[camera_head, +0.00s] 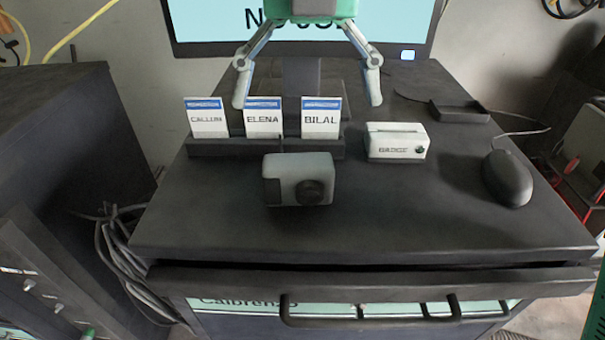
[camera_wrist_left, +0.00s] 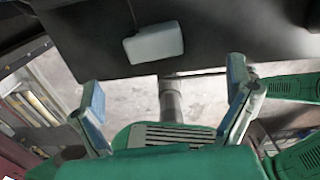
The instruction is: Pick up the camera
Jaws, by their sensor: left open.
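The camera (camera_head: 298,180), a pale grey box with a round black lens at its right front, stands on the dark cabinet top in front of the name-card holder. My left gripper (camera_head: 308,104) reaches in from the top of the head view, its two fingers spread wide and pointing down. It is open and empty, higher up the picture than the camera and apart from it. In the left wrist view the same open fingers (camera_wrist_left: 164,92) show, with a pale block (camera_wrist_left: 153,44) beyond them; I cannot tell whether that is the camera. My right gripper is not in view.
Cards reading Callum, Elena and Bilal stand in a dark holder (camera_head: 235,147) behind the camera. A white labelled box (camera_head: 397,142) sits to its right, then a black mouse (camera_head: 507,178). A monitor (camera_head: 210,25) stands at the back. The cabinet top (camera_head: 400,220) is clear in front.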

